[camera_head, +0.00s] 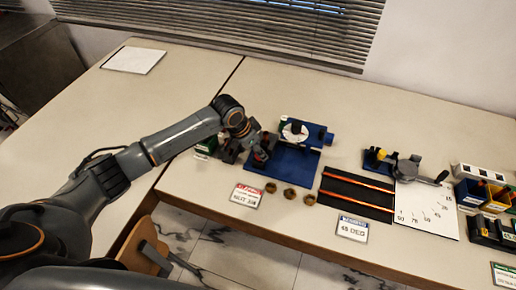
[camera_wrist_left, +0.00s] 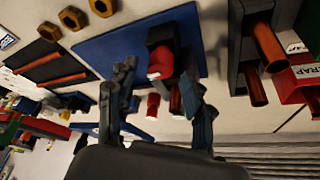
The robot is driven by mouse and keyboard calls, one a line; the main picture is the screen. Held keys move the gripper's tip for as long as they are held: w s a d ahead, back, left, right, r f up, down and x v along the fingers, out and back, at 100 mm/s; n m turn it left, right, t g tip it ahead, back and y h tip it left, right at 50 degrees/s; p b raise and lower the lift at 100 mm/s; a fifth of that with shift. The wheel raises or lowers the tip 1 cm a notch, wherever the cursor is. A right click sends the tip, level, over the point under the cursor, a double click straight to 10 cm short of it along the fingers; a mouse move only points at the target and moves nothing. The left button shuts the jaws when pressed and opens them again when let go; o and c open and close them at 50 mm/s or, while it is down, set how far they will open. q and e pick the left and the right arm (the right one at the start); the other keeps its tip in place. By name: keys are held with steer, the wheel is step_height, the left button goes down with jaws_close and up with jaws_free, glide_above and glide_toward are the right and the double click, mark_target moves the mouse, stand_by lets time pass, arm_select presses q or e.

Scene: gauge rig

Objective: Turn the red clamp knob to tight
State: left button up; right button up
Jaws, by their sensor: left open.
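The red clamp knob (camera_wrist_left: 163,62) sits beside a black block (camera_wrist_left: 161,37) over the blue base plate (camera_wrist_left: 150,50) in the left wrist view. A small white mark shows on it. My left gripper (camera_wrist_left: 158,82) is open, with a finger on each side of the knob's near side; I cannot tell if either finger touches it. In the head view the left gripper (camera_head: 263,147) is at the left end of the blue plate (camera_head: 296,164) and a bit of the red knob (camera_head: 261,157) shows below it. My right gripper is out of view.
A dark block with copper-coloured rods (camera_wrist_left: 257,50) stands close to the right in the wrist view. Several brass nuts (camera_head: 289,194) lie in front of the plate, with a red-labelled sign (camera_head: 246,195) nearby. A black rack with orange strips (camera_head: 357,192) lies to the right.

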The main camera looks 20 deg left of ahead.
arm_select(q)
steer(key=shift+w+d+f, duration=0.1)
steer(key=shift+w+f, duration=0.05)
steer(key=shift+f, duration=0.45)
jaws_close()
steer(key=shift+m+g, duration=0.3)
steer(key=shift+m, duration=0.5)
jaws_free()
steer(key=shift+r, duration=0.15)
steer(key=v, duration=1.2)
steer(key=shift+a, duration=0.2)
